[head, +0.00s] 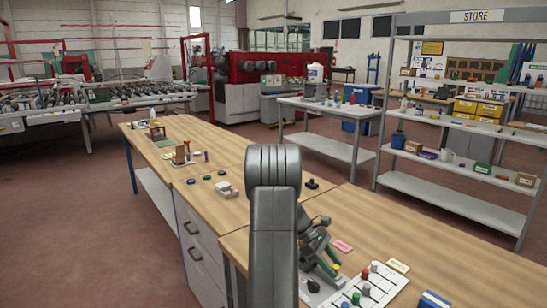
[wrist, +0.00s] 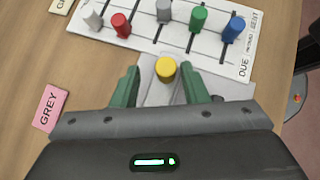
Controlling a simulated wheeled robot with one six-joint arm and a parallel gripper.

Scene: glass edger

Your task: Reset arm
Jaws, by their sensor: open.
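My gripper (wrist: 160,84) shows in the wrist view with its two green fingers apart. A yellow peg (wrist: 165,68) stands between and just beyond the fingertips, with gaps on both sides. In the head view my gripper (head: 321,252) is low over the near right part of the wooden bench (head: 232,213), beside a white board (head: 387,288). My own grey arm hides part of the bench in the head view.
The white board (wrist: 135,38) carries white, red, grey, green and blue pegs on dark lines. A pink card (wrist: 51,108) reading GREY lies to the left. Small items sit farther along the bench. A white shelving rack (head: 457,191) stands at right.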

